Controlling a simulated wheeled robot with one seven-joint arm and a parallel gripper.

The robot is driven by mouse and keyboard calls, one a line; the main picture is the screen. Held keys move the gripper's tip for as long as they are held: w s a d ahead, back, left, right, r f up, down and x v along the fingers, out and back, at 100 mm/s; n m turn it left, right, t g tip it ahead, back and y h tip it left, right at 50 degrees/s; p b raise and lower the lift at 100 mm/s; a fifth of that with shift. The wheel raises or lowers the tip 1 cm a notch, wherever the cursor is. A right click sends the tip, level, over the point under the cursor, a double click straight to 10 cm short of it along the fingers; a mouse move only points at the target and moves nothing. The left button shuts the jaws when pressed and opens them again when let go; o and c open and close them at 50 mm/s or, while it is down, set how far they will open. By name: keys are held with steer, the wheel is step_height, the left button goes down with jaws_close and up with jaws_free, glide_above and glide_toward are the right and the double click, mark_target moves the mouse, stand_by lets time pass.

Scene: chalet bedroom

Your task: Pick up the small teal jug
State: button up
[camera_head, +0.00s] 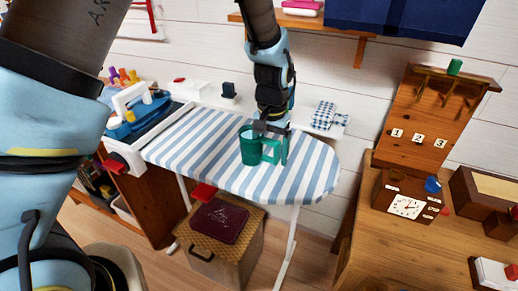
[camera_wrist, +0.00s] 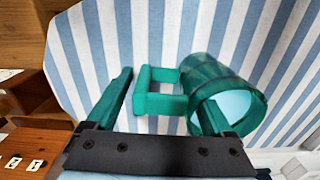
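The small teal jug (camera_head: 249,148) stands upright on the striped ironing board, its squared handle toward the right. In the wrist view the jug (camera_wrist: 215,75) shows its open mouth at the right, with the handle extending left. My gripper (camera_head: 273,148) points down at the jug. In the wrist view my gripper (camera_wrist: 162,88) is open, with the handle between its similarly teal fingers. The left finger is clear of the handle. The right finger overlaps the jug's rim in the picture; whether it touches or enters the mouth I cannot tell.
The striped ironing board (camera_head: 310,165) has free room around the jug. A checked cloth (camera_head: 323,115) lies behind it. A wicker box (camera_head: 222,240) stands below. A wooden desk (camera_head: 390,255) with a clock box (camera_head: 405,207) is at the right. A wall shelf (camera_head: 305,22) is above.

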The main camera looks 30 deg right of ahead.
jaws_close()
stand_by(0.5)
